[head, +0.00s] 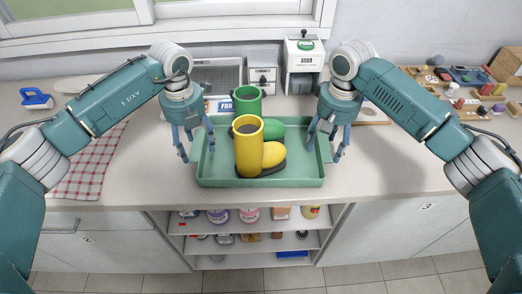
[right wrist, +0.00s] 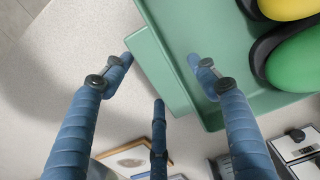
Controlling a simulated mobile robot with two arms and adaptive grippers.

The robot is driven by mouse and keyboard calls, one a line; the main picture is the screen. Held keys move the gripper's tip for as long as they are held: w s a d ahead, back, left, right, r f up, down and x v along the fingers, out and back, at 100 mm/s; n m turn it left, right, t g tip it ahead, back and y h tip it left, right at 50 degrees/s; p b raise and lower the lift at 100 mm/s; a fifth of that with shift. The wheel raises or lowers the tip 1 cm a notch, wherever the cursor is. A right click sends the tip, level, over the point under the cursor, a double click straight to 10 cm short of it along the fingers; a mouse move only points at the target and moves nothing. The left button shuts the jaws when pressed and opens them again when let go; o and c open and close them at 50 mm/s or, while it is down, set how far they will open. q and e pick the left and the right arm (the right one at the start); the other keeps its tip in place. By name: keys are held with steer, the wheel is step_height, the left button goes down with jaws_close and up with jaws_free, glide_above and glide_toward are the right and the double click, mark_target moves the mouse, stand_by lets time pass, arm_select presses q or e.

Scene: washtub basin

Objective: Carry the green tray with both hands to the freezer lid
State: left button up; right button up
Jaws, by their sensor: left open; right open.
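The green tray (head: 215,172) sits on the counter in the middle of the head view. A yellow boot (head: 249,150) and a green boot (head: 248,101) stand in it. My left gripper (head: 197,155) is open at the tray's left side. My right gripper (head: 324,155) is open at the tray's right side. In the right wrist view, the fingers of my right gripper (right wrist: 160,75) straddle the tray's side ledge (right wrist: 158,70), one finger over the tray and one outside it. No freezer lid can be made out.
A red checked cloth (head: 88,165) and a blue brush (head: 36,98) lie on the left. A soda dispenser (head: 304,68) and a small white box (head: 262,79) stand behind the tray. Many small items crowd the right counter. Open shelves (head: 250,243) are below the counter.

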steer(key=shift+s, duration=0.1)
arm_select(q)
steer(key=shift+s, duration=0.1)
steer(key=shift+c, duration=0.8)
arm_select(e)
steer(key=shift+c, duration=0.8)
arm_select(q)
jaws_close()
arm_select(e)
jaws_close()
arm_select(q)
steer(key=shift+r, duration=0.1)
arm_select(e)
steer(key=shift+r, duration=0.1)
